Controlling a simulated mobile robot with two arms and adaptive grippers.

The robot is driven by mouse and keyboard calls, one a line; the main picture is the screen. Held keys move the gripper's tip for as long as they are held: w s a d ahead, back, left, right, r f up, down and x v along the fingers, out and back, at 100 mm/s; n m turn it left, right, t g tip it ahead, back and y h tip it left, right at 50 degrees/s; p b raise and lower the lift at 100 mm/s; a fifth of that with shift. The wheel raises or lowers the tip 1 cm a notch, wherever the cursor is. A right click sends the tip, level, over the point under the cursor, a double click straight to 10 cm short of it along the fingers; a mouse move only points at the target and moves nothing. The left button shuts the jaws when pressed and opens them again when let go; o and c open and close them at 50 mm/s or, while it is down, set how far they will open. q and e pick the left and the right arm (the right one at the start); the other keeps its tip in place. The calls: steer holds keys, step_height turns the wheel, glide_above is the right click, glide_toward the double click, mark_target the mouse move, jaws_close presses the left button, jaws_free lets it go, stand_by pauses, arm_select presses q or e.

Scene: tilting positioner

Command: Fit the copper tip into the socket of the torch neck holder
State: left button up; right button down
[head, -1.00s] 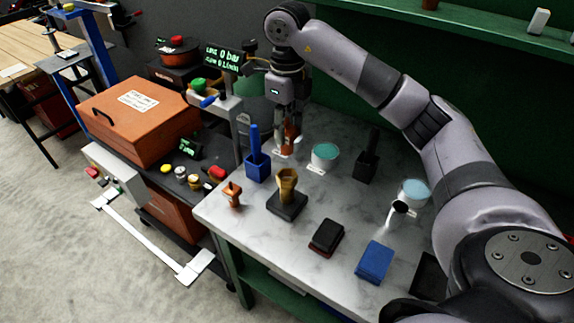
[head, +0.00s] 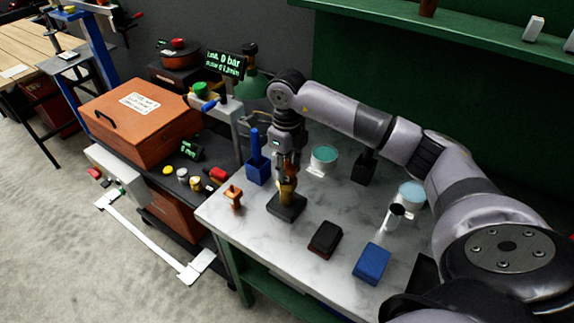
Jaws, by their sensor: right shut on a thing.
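The torch neck holder stands on the marble-topped table, a brass-coloured upright (head: 288,192) on a black square base (head: 287,207). My right gripper (head: 288,168) points down directly over it, shut on the copper tip (head: 290,174). The tip is small and mostly hidden by the fingers. It overlaps the top of the brass upright in the head view. I cannot tell whether it touches the socket or is inside it. My left gripper is not in view.
A copper-coloured piece (head: 234,197) stands left of the holder. A blue holder (head: 258,165) is behind it. A teal-topped white pot (head: 324,158), a black block (head: 325,238) and a blue block (head: 371,262) stand to the right. Bare tabletop lies between them.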

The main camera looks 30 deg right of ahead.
steer(key=shift+f, duration=0.15)
steer(key=c, duration=1.1)
jaws_free()
steer(key=shift+r, duration=0.55)
step_height(320, 180, up, 10)
steer(key=b, duration=0.3)
steer(key=shift+r, duration=0.65)
